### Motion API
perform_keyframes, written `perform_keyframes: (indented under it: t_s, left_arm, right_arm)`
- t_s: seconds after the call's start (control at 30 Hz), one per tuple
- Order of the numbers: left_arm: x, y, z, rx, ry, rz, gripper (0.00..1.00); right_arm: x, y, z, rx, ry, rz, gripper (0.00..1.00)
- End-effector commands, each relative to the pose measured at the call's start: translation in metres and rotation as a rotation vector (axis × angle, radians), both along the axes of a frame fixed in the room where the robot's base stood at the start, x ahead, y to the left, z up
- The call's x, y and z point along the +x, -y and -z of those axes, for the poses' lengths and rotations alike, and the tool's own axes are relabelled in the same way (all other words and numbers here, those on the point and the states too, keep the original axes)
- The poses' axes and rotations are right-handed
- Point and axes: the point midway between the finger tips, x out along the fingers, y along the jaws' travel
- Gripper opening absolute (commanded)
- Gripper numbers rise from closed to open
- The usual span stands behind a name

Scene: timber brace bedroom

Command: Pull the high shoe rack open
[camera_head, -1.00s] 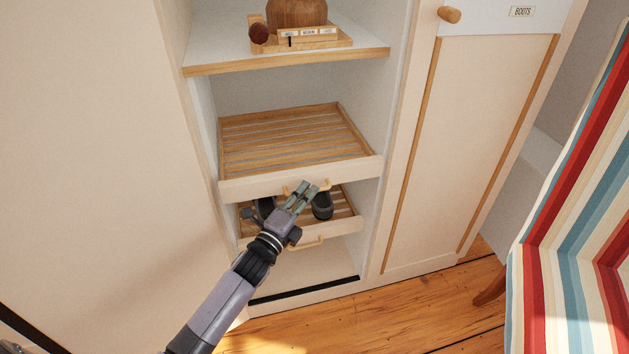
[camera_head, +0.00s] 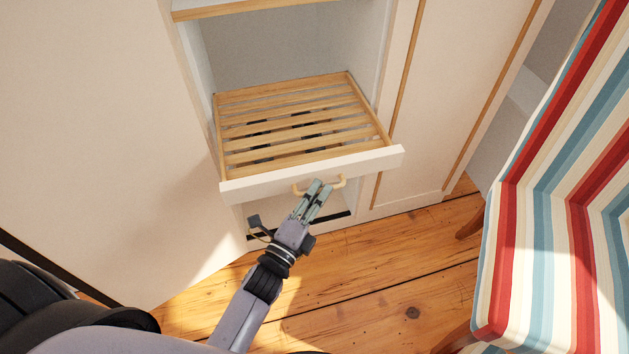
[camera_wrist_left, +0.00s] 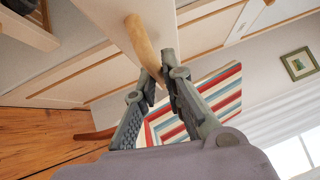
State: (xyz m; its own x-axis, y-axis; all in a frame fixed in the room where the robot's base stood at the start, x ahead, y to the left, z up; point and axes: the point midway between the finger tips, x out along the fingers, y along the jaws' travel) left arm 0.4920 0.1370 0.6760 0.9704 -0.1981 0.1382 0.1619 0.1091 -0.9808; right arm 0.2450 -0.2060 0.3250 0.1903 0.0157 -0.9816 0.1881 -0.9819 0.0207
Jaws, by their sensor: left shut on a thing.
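The high shoe rack (camera_head: 310,161) is a slatted wooden tray with a white front board. It stands partly out of the white cabinet, and its slats look empty. Its curved wooden handle (camera_head: 336,183) is on the front board. My left gripper (camera_head: 318,187) is at this handle, shut on it. In the left wrist view the fingers (camera_wrist_left: 160,82) close around the light wooden handle (camera_wrist_left: 141,44). My right gripper is not in view. Dark shapes, partly hidden, show through the slats below.
A striped armchair (camera_head: 560,180) stands at the right, its legs on the wooden floor (camera_head: 390,275). A closed cabinet door (camera_head: 450,90) is right of the rack. A shelf edge (camera_head: 250,8) is above. The floor in front is clear.

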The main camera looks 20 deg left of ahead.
Motion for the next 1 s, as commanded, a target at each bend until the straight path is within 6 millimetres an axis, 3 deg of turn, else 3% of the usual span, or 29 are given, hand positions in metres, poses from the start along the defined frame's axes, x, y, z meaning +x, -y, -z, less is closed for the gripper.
perform_keyframes:
  t_s: [0.37,0.4,0.67,1.0]
  left_arm:
    - [-0.0021,0.0009,0.002,0.002,-0.004,-0.001,0.0]
    - [-0.002,0.0009,0.0021,0.002,-0.004,-0.001,0.11]
    - [-0.0017,0.0008,0.0011,0.001,-0.002,0.0,0.29]
    - [-0.0033,0.0005,0.0008,0.0,-0.001,0.0,0.3]
  right_arm:
    - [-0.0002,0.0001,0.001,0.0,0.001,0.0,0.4]
    - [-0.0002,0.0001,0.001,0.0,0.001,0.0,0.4]
    - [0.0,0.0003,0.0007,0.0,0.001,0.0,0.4]
    - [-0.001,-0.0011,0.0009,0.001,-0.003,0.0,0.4]
